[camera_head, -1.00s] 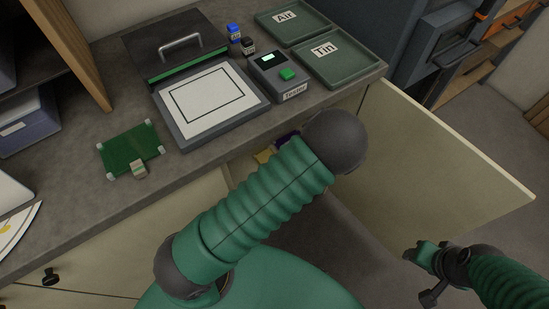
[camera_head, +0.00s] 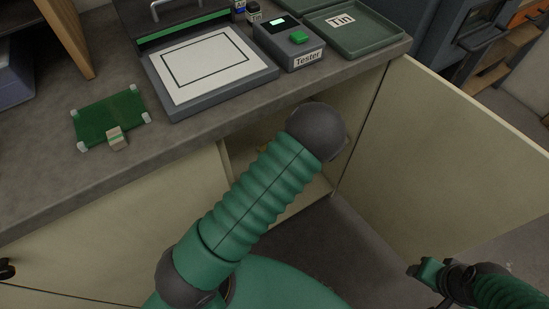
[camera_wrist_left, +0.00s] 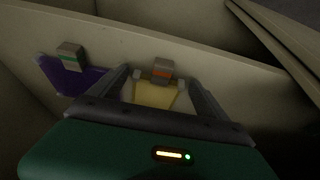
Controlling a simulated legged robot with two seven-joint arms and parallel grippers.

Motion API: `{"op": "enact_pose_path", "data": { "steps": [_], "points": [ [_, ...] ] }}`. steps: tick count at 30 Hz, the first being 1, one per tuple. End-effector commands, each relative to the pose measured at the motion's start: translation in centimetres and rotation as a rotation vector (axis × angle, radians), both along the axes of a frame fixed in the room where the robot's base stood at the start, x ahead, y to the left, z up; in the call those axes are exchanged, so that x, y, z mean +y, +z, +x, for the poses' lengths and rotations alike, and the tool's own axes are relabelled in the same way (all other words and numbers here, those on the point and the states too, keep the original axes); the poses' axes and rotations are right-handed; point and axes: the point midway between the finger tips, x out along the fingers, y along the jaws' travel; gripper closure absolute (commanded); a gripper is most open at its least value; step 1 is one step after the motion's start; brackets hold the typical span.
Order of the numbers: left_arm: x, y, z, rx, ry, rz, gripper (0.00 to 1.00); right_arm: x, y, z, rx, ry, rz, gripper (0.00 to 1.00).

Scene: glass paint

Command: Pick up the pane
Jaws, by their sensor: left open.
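In the left wrist view, a yellow pane (camera_wrist_left: 155,95) with pale corner pieces and a grey orange-striped tab (camera_wrist_left: 163,70) lies between the fingers of my open left gripper (camera_wrist_left: 160,79). A purple pane (camera_wrist_left: 78,79) with a grey green-striped tab is to its left. A green pane (camera_head: 108,118) with white corners and a striped tab lies on the counter in the head view. My left arm reaches into the open cabinet, so its gripper is hidden in the head view. My right gripper (camera_head: 428,270) is at the lower right, too small to judge.
The counter (camera_head: 50,180) holds a framed white sheet (camera_head: 207,64), a tester box (camera_head: 290,43) and a Tin tray (camera_head: 353,32). The open cabinet door (camera_head: 450,150) stands to the right of my left arm. Its interior is dark.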

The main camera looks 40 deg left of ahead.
Motion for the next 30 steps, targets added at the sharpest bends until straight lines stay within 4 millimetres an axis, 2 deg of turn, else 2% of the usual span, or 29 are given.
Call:
{"op": "enact_pose_path", "data": {
  "steps": [2, 13, 23, 30],
  "points": [
    [0.1, 0.0, 0.0, 0.001, 0.000, -0.001, 0.17, 0.1, 0.1, 0.1, 0.001, 0.000, -0.001, 0.49],
    [0.1, 0.0, 0.1, 0.002, 0.000, -0.002, 0.65, 0.2, 0.1, 0.1, 0.002, 0.001, -0.002, 0.49],
    [0.2, 0.4, 0.1, 0.001, 0.001, -0.003, 0.65, 0.1, 0.4, 0.1, 0.002, 0.000, -0.003, 0.49],
    [0.4, 2.7, 0.3, -0.001, 0.001, -0.006, 0.65, -0.5, 2.4, 0.0, 0.003, 0.003, -0.006, 0.49]
  ]
}}
